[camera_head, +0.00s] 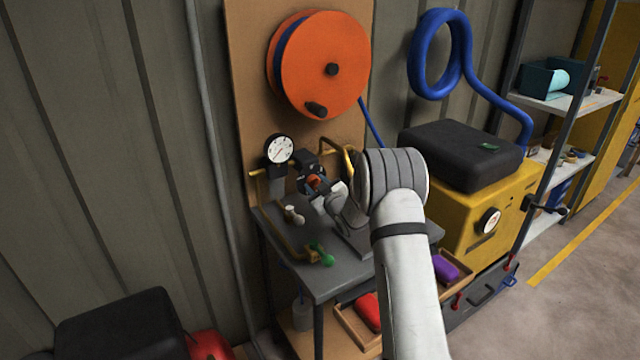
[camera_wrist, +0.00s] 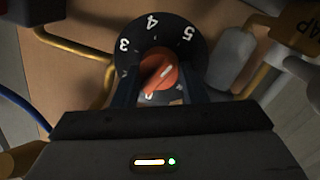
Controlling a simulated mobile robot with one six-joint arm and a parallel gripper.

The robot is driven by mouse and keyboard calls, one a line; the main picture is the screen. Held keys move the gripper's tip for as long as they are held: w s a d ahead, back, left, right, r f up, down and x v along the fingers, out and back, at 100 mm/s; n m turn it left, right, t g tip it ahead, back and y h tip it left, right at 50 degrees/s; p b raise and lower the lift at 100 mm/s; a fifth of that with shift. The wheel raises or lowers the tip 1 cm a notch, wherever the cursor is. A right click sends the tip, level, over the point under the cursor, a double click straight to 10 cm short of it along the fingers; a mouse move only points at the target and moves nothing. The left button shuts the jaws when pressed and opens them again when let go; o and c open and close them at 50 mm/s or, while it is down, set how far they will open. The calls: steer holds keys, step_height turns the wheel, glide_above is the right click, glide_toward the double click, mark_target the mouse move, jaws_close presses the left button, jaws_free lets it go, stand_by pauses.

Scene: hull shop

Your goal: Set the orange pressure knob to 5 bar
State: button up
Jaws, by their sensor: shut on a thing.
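The orange pressure knob (camera_wrist: 157,72) sits at the centre of a black dial plate (camera_wrist: 181,46). The numbers 3, 4 and 5 show around the dial's far side; its near side is partly hidden by my fingers. A pale line on the knob slants from lower left to upper right, its upper end roughly toward the 5. My gripper (camera_wrist: 155,86) is shut on the knob, one dark finger on each side. In the head view my gripper (camera_head: 313,184) is at the knob (camera_head: 315,181), mostly hidden. A round white gauge (camera_head: 280,149) stands to its left; its reading is too small to tell.
A grey bench (camera_head: 330,279) below holds small fittings and a green-handled valve (camera_head: 326,258). Brass pipes (camera_head: 333,146) run close behind the knob. An orange hose reel (camera_head: 320,65) hangs above. A yellow machine (camera_head: 487,215) stands right of my arm.

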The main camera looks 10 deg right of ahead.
steer(key=shift+d+r, duration=0.1)
steer(key=shift+d, duration=0.1)
steer(key=o, duration=0.9)
steer(key=shift+o, duration=0.3)
steer(key=shift+a, duration=0.1)
steer(key=v, duration=0.7)
steer(key=shift+s+b, duration=0.3)
steer(key=shift+s, duration=0.05)
